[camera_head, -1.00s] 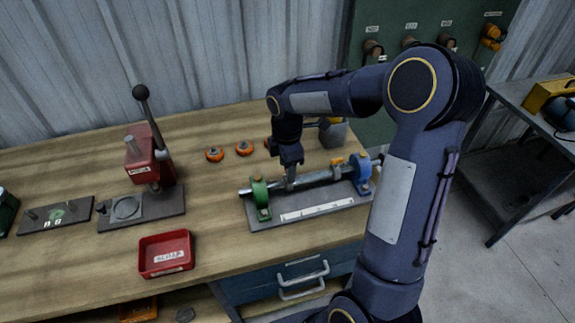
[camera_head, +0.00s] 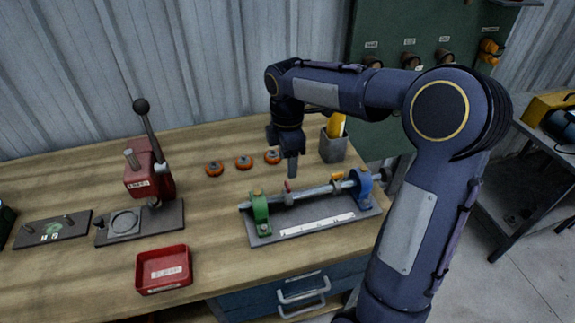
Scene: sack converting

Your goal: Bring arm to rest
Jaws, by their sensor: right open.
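My right arm reaches in from the right over the bench. My right gripper (camera_head: 290,168) points down, open, just behind and above the shaft fixture (camera_head: 310,230). No object shows between its fingers, and it looks apart from the shaft (camera_head: 320,190). The shaft lies between a green support (camera_head: 260,208) and a blue support (camera_head: 361,187), with a small red piece (camera_head: 288,186) on it. My left gripper does not show.
Several orange-red discs (camera_head: 214,168) lie behind the fixture, beside a grey cup (camera_head: 333,147). A red lever press (camera_head: 150,180) and a red tray (camera_head: 164,270) stand on the left. The bench (camera_head: 90,280) is clear at the front left.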

